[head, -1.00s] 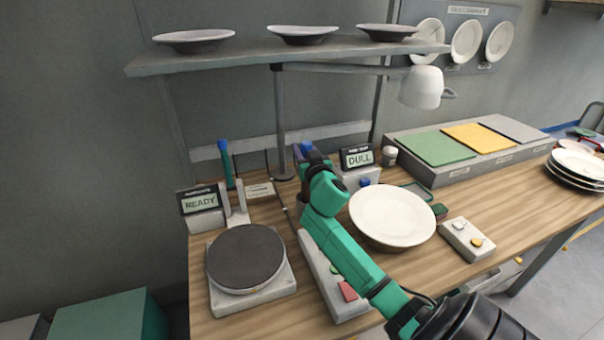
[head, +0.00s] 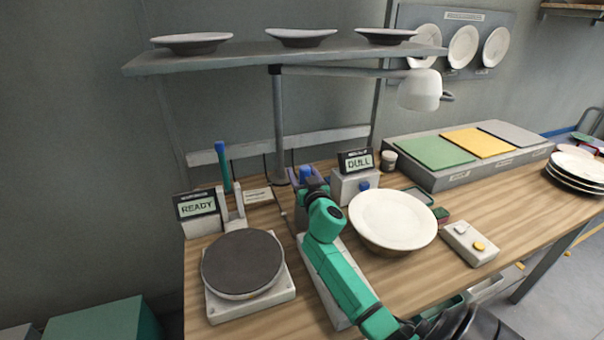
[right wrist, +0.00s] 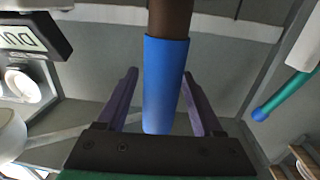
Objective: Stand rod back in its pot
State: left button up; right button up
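The rod (right wrist: 165,85) has a blue handle and a brown length. It shows large in the right wrist view, between the two purple fingers of my right gripper (right wrist: 160,75). The rod's lower end is hidden there. My left gripper is not in view.
A teal rod with a blue top (head: 223,166) stands at left behind the READY display (head: 197,205). A round dark plate (head: 243,262) is at front left. A white bowl (head: 392,219) sits right of my arm. A lamp post (head: 279,130) and shelf (head: 270,53) are behind.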

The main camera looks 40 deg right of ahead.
jog(key=shift+r, duration=0.1)
jog(key=shift+s, duration=0.1)
jog(key=b+v, duration=0.1)
jog(key=v, duration=1)
jog(key=shift+s, duration=0.4)
jog(key=shift+a+r, duration=0.15)
